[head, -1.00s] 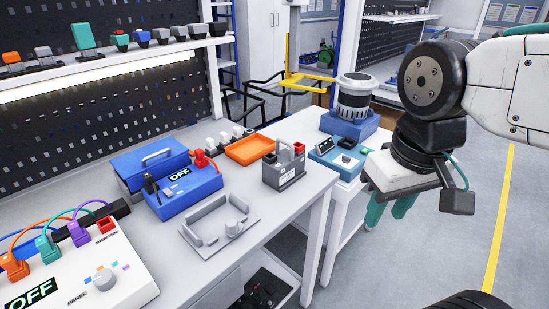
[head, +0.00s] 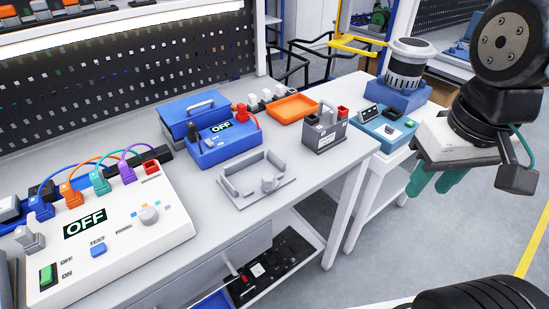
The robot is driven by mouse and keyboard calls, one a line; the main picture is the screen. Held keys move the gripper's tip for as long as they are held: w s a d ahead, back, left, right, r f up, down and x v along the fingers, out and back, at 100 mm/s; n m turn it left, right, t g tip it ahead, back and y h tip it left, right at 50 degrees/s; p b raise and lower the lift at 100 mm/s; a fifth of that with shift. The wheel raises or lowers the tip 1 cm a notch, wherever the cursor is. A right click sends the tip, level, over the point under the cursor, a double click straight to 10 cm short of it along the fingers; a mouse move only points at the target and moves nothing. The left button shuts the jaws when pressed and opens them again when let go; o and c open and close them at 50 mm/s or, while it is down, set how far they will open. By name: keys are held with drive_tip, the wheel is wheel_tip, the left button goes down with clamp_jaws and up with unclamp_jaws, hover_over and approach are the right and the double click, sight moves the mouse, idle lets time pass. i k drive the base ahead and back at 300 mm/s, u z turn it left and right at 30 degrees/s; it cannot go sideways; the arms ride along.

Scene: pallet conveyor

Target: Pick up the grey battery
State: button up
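The grey battery (head: 325,131) stands upright on the workbench near its right end. It is a small box with a grey handle on top and a red terminal; a dark terminal shows at its left. My gripper (head: 434,181) hangs to the right of the battery, apart from it, beyond the bench edge. Its two teal fingers point down and are spread, with nothing seen between them.
A grey holder (head: 258,183) lies left of the battery. Behind are an orange tray (head: 293,107) and a blue OFF unit (head: 226,145). A white panel (head: 110,240) fills the bench's left. A teal box (head: 387,127) and a lidded machine (head: 405,70) stand right.

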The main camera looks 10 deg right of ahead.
sight(324, 132)
drive_tip(key=u, duration=0.15)
drive_tip(key=k, duration=0.4)
drive_tip(key=z, duration=0.9)
drive_tip(key=i, duration=1.05)
drive_tip(key=u, duration=0.6)
